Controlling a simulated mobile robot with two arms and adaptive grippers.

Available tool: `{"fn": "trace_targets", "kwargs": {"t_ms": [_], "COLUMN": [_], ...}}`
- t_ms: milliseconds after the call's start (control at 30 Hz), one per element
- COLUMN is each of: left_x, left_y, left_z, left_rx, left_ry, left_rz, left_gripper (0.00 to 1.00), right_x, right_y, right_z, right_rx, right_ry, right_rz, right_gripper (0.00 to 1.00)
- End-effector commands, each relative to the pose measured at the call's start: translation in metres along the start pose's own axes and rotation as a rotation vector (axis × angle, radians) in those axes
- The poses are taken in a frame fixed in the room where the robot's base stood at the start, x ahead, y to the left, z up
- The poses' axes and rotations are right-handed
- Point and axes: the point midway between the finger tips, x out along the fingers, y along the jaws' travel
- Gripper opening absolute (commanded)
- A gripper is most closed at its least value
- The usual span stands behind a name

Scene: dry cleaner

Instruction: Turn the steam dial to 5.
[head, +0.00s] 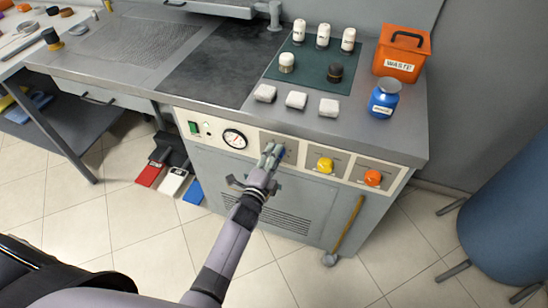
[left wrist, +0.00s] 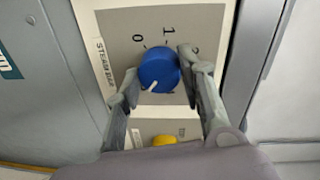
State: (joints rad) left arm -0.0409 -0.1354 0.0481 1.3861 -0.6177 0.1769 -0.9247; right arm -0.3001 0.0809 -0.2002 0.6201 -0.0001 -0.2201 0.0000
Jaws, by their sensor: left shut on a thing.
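The blue steam dial (left wrist: 158,66) sits on a beige plate (left wrist: 120,30) marked "STEAM", with the numbers 0 and 1 readable and another partly hidden. Its white pointer line shows at the lower edge of the knob in the left wrist view, on the side away from the 0 and 1. My left gripper (left wrist: 157,70) is shut on the dial, one finger on each side. In the head view my left gripper (head: 272,153) covers most of the dial and its scale.
A yellow knob (head: 325,165) and an orange knob (head: 372,178) are to the right on the same panel. A round gauge (head: 235,139) and a green switch (head: 194,128) are to the left. A brass-coloured lever (head: 345,228) hangs below.

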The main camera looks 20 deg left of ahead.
Motion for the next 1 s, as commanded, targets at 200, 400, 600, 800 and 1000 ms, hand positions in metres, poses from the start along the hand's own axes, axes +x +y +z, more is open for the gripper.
{"fn": "trace_targets", "kwargs": {"t_ms": [200, 400, 600, 800, 1000], "left_x": [-0.001, 0.0, 0.0, -0.003, -0.029], "left_y": [0.002, 0.001, 0.0, 0.0, 0.001], "left_z": [0.0, 0.0, 0.0, 0.0, 0.001], "left_rx": [0.003, 0.002, 0.001, 0.001, 0.002], "left_ry": [0.0, 0.0, 0.0, 0.0, 0.0], "left_rz": [0.003, 0.001, 0.0, 0.001, 0.002], "left_gripper": [0.39, 0.53, 0.57, 0.57, 0.57], "right_x": [0.0, 0.0, 0.0, 0.0, 0.0], "right_y": [0.0, 0.0, 0.0, -0.001, -0.001], "right_z": [0.0, 0.0, 0.0, -0.001, 0.0], "right_rx": [0.0, 0.0, 0.0, 0.001, 0.001], "right_ry": [0.0, 0.0, 0.0, 0.001, 0.001], "right_rz": [0.0, 0.0, 0.0, -0.001, -0.001], "right_gripper": [0.4, 0.4, 0.4, 0.4, 0.4]}}
